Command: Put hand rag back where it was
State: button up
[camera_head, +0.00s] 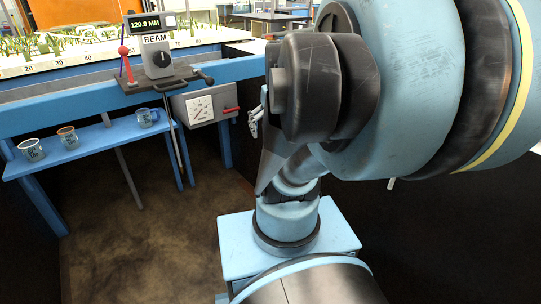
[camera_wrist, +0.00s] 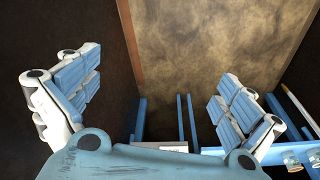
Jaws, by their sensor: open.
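I see no hand rag in either view. My gripper (camera_wrist: 158,92) is open in the wrist view, its two blue-padded fingers wide apart with nothing between them. Past the fingers the wrist view shows the brown floor, with blue posts at the bottom. In the head view only a small part of my gripper (camera_head: 254,120) shows behind my arm, just right of a grey box with a white dial plate (camera_head: 200,108). My arm hides much of the middle and right there.
The blue flume frame (camera_head: 60,111) runs along the back. A BEAM instrument (camera_head: 158,58) with a red-ball rod (camera_head: 125,65) stands on it. A low blue shelf (camera_head: 98,142) holds three cups (camera_head: 69,138). The brown floor (camera_head: 140,240) is clear at left.

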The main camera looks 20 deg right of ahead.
jog(key=s+a+f, duration=0.2)
jog(key=s+f, duration=0.2)
jog(key=f, duration=0.3)
jog(key=shift+s+m, duration=0.3)
jog(key=shift+s, duration=0.05)
